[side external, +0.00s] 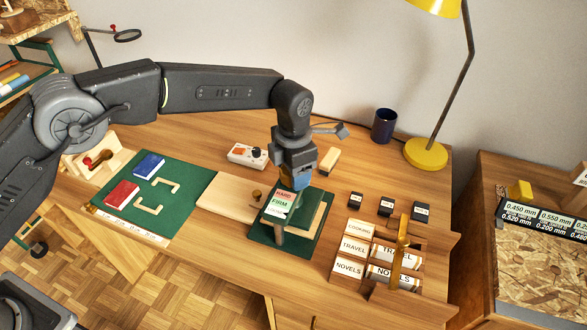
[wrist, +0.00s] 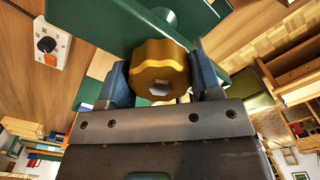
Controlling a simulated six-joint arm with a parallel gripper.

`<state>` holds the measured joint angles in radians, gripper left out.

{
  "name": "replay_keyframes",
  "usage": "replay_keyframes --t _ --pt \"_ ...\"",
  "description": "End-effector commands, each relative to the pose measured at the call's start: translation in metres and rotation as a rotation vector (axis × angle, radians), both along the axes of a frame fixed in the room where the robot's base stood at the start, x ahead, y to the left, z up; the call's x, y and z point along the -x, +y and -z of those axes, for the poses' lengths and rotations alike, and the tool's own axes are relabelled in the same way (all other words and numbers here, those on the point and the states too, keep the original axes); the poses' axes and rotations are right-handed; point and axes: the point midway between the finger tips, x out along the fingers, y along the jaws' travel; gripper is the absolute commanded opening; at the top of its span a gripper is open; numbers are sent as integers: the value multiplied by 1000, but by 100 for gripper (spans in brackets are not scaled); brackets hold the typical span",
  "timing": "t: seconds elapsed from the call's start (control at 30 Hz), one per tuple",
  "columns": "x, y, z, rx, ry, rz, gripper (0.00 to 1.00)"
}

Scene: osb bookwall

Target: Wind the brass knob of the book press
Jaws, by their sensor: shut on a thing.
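The brass knob (wrist: 160,72) of the book press shows large in the wrist view, a scalloped disc with a hex recess in its middle. My gripper (wrist: 160,82) has its two blue fingers on either side of the knob and is shut on it. In the side external view my gripper (side external: 297,182) points down over the green book press (side external: 260,240), and it hides the knob there. A label card reading HARD and FIRM (side external: 280,204) is on the press, just below the gripper.
A pale board (side external: 228,196) lies left of the press. Beyond it is a green mat (side external: 188,180) with a red book (side external: 122,194) and a blue book (side external: 149,165). A white switch box (side external: 248,155) stands behind. Label blocks (side external: 350,246) and a wooden holder (side external: 430,255) are at the right.

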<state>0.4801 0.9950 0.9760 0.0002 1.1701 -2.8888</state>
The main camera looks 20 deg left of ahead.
Motion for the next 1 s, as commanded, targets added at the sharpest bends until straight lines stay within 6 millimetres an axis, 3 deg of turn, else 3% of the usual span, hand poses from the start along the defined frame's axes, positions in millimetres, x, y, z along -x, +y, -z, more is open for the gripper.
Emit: replay_keyframes --t 0.73,0.77,1.0 --pt "0 1 -1 1 -1 -92 35" --pt "0 1 -1 0 0 -92 60" --pt "0 0 -1 0 0 -91 83"
